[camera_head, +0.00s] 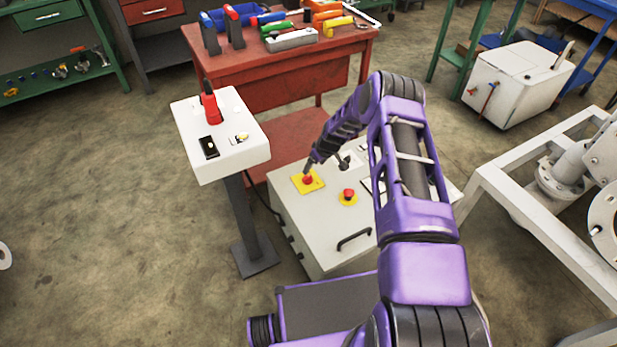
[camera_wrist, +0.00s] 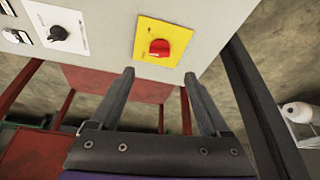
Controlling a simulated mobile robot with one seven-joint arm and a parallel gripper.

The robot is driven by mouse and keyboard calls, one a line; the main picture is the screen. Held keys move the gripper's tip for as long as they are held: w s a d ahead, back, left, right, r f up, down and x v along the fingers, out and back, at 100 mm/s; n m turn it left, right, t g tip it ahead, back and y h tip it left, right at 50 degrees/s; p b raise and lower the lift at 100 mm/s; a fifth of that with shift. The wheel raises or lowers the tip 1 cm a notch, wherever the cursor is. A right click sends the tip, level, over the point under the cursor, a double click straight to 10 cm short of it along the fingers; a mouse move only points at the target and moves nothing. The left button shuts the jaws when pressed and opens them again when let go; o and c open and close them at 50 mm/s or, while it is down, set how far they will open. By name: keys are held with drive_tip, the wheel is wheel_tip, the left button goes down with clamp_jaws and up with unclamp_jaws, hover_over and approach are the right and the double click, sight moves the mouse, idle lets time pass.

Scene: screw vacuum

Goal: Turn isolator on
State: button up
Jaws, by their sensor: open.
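The isolator, a red rotary knob on a square yellow plate, sits on the light grey cabinet's sloping panel. In the head view its yellow plate (camera_head: 315,184) shows just below my gripper (camera_head: 308,171). In the wrist view the red knob (camera_wrist: 160,47) is near top centre. My gripper (camera_wrist: 158,76) is open and empty, its two dark fingers apart. The fingertips lie either side of the knob's line but below it in the wrist view. I see no finger touching the knob. The knob's exact turn angle is hard to tell.
A red mushroom button (camera_head: 348,193) on a round yellow plate sits right of the isolator. A black rotary switch (camera_wrist: 59,33) is also on the panel. A white pedestal box (camera_head: 240,150) with a red-handled lever stands left. A red workbench (camera_head: 270,70) with tools is behind.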

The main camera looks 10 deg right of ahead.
sight(307, 177)
drive_tip(key=b+x, duration=0.2)
drive_tip(key=x, duration=0.8)
clamp_jaws()
drive_tip(key=shift+m, duration=0.3)
drive_tip(key=m+h, duration=0.1)
drive_tip(key=m, duration=0.1)
drive_tip(key=m+h, duration=0.1)
drive_tip(key=m, duration=0.1)
drive_tip(key=shift+s+a+m, duration=0.1)
drive_tip(key=shift+a+m, duration=0.05)
drive_tip(key=shift+m, duration=0.15)
drive_tip(key=m+h, duration=0.1)
drive_tip(key=m, duration=0.2)
drive_tip(key=m+h, duration=0.1)
drive_tip(key=m, duration=0.2)
drive_tip(key=shift+a, duration=0.1)
idle(0.6)
